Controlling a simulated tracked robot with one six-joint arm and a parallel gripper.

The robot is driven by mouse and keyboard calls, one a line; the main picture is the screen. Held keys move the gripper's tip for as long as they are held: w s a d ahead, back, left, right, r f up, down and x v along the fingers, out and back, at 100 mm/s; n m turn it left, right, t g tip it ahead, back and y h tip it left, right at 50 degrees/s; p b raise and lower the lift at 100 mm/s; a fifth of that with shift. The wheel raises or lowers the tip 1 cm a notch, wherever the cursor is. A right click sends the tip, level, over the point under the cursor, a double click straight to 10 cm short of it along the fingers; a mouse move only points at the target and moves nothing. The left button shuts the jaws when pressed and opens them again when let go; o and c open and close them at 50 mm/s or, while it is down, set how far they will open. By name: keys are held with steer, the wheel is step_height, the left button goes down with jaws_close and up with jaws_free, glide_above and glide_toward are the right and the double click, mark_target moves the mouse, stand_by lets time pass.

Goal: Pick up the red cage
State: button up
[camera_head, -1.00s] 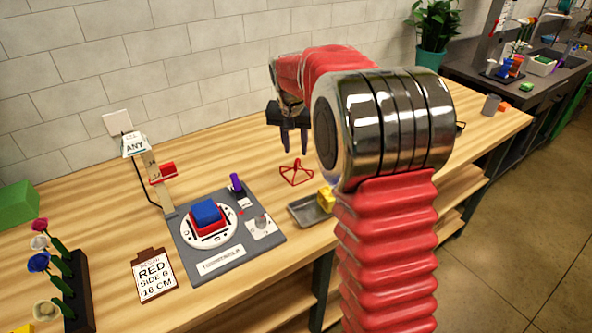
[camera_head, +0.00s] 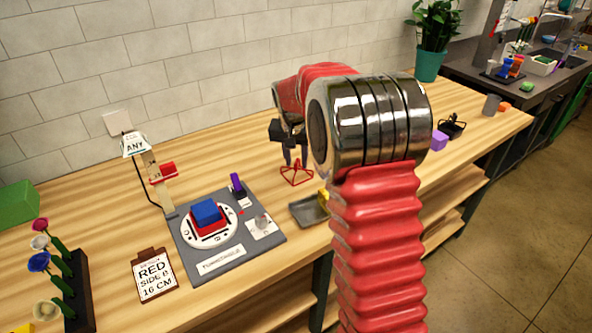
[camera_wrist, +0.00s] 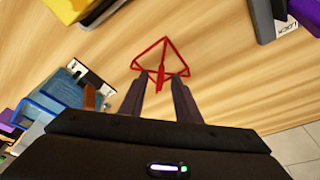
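The red cage (camera_head: 296,175) is a small wire frame standing on the wooden table, below my gripper in the head view. In the wrist view the red cage (camera_wrist: 160,62) lies just beyond the fingertips, with its central upright in line with the gap between them. My gripper (camera_head: 294,157) points down over it, its fingertips at about the height of the cage's top. In the wrist view my gripper (camera_wrist: 158,82) is open, with a gap between the two dark fingers. I cannot tell whether the fingers touch the cage.
A grey tray (camera_head: 305,214) with a yellow block is nearer. A dark board (camera_head: 190,262) with a dial and stacked blue and red blocks stands to the left. Bare table surrounds the red cage.

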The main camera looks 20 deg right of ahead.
steer(key=shift+c, duration=0.2)
stand_by(0.4)
jaws_close()
